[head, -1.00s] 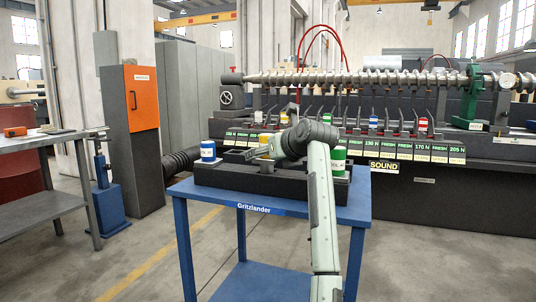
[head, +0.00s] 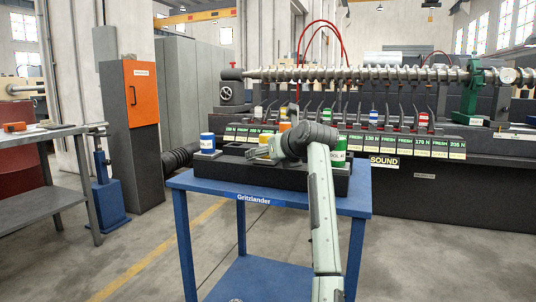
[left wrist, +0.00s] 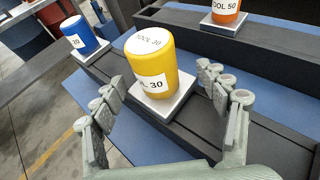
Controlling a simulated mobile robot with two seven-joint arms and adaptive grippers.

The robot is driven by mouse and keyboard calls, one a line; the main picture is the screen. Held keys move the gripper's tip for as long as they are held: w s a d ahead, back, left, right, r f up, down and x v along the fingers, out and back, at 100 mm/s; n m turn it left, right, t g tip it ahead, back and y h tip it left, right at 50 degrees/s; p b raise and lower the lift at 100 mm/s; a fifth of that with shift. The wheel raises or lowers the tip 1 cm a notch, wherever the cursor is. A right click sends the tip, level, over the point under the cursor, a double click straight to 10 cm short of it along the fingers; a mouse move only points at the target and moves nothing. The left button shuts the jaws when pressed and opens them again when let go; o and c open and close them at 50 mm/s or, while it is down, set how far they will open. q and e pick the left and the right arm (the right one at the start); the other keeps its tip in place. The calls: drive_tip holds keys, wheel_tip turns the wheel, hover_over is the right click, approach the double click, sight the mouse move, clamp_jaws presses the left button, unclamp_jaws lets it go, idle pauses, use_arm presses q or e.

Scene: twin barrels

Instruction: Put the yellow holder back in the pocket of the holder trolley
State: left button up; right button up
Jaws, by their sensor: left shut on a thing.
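The yellow holder (left wrist: 160,70), labelled 30, stands upright on a square white base in the left wrist view. Its base is over a dark raised rail of the trolley; I cannot tell whether it rests fully in a pocket. The fingers of my left gripper (left wrist: 165,98) are on both sides of it. In the head view the holder's yellow top (head: 266,137) shows just behind my left gripper (head: 260,153), which points left over the trolley. The holder trolley (head: 253,199) is blue with a black rack on top. My right gripper does not show.
A blue holder (head: 207,144) stands at the rack's left end, a green one (head: 339,152) at its right. An orange holder (left wrist: 226,10) stands behind the yellow one. A long machine (head: 440,185) is behind the trolley, a workbench (head: 40,138) at left.

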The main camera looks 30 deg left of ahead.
use_arm(q)
drive_tip(key=o, duration=1.3)
drive_tip(key=shift+o, duration=0.8)
drive_tip(key=shift+f, duration=0.2)
drive_tip(key=v, duration=1.2)
drive_tip(key=shift+r, duration=0.2)
